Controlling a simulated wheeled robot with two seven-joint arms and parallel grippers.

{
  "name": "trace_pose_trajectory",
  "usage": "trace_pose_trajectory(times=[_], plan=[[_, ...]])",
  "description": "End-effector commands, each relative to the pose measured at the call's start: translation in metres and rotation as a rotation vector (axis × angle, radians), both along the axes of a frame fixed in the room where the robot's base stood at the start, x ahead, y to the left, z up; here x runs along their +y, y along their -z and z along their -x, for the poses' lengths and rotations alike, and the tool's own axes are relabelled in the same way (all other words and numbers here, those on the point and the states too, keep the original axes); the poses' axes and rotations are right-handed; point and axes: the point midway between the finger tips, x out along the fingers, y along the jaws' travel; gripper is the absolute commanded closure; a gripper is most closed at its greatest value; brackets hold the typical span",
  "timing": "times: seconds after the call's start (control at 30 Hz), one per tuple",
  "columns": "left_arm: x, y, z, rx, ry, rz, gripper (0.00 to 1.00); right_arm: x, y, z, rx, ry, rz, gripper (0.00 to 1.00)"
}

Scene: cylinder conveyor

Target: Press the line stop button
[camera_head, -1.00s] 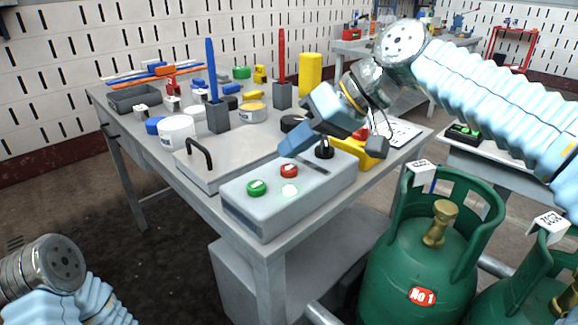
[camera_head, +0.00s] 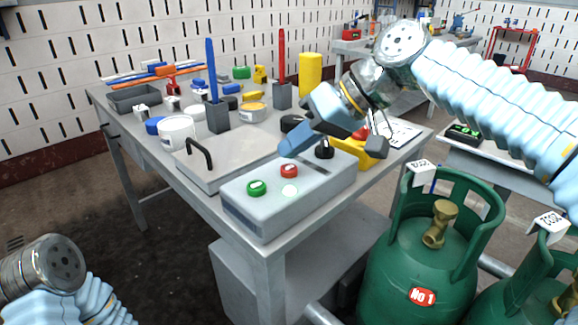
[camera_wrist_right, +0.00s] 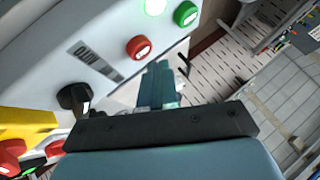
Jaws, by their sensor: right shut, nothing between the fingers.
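A grey control box (camera_head: 300,199) sits at the front corner of the workbench. On its top are a red button (camera_head: 289,171), a green button (camera_head: 257,188), a glowing white lamp (camera_head: 290,190) and a black knob (camera_head: 325,150). My right gripper (camera_head: 291,145) is shut and empty, above and just behind the red button, apart from it. In the right wrist view the shut fingers (camera_wrist_right: 160,82) show below the red button (camera_wrist_right: 140,47), with the green button (camera_wrist_right: 186,14) beyond it. My left gripper is outside the view.
A yellow box (camera_head: 367,158) with a red button stands right of the control box. A grey panel with a black handle (camera_head: 200,152) lies to its left. Pots, holders and a yellow cylinder (camera_head: 310,75) stand farther back. Green gas bottles (camera_head: 400,270) stand right of the bench.

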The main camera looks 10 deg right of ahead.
Motion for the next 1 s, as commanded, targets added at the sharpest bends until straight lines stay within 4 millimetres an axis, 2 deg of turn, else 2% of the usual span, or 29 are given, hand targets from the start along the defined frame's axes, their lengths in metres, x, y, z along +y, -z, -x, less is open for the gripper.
trace_pose_trajectory(times=[0.43, 1.0], plan=[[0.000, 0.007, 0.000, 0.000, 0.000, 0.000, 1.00, 0.000, 0.009, 0.000, 0.000, 0.000, 0.000, 1.00], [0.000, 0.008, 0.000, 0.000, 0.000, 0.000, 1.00, 0.000, 0.010, 0.000, 0.000, 0.000, 0.000, 1.00]])
